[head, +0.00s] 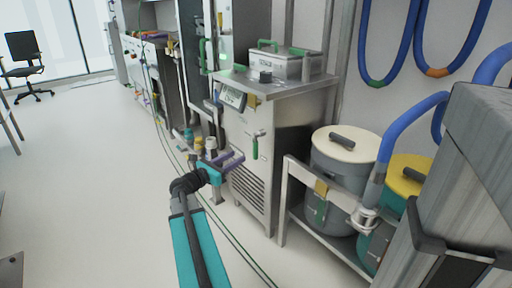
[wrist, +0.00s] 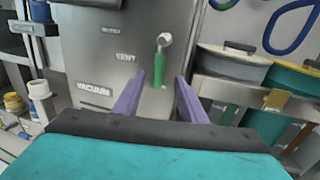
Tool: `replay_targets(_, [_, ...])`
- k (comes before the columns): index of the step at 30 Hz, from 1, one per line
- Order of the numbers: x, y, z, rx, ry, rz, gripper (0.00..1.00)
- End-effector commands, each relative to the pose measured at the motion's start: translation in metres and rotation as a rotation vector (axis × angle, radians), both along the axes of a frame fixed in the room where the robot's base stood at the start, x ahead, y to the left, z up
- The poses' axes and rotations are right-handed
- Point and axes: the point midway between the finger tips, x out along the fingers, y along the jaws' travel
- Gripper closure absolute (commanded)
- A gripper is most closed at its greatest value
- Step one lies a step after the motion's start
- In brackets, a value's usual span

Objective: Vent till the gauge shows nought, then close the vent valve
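The vent valve (head: 256,146) is on the front of the steel cabinet, its green handle hanging straight down from a metal pivot. In the wrist view the valve (wrist: 162,72) is right of the "VENT" label (wrist: 125,57). My gripper (head: 234,157) is open, its purple fingers pointing at the cabinet front. In the wrist view the green handle appears between the fingertips (wrist: 160,77); I cannot tell whether they touch it. The gauge (head: 233,97) is a small display on the upper front of the cabinet; its digits are too small to read.
A steel box with green handles (head: 280,63) sits on the cabinet (head: 300,120). To the right, lidded drums (head: 345,146) stand on a steel rack (head: 310,192). Blue hoses (head: 405,45) hang on the wall. Thin green cables (head: 240,250) cross the floor. Open floor (head: 80,180) lies left.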

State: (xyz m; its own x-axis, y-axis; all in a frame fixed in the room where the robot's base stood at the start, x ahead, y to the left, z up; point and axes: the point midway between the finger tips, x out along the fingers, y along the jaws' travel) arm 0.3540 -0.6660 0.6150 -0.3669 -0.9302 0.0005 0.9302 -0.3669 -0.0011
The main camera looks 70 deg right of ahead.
Motion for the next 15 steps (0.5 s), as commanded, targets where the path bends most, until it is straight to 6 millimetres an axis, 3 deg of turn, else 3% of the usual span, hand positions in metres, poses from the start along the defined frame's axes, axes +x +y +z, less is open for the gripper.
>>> replay_targets(15, [-0.022, -0.058, -0.003, 0.0, -0.001, -0.003, 0.62])
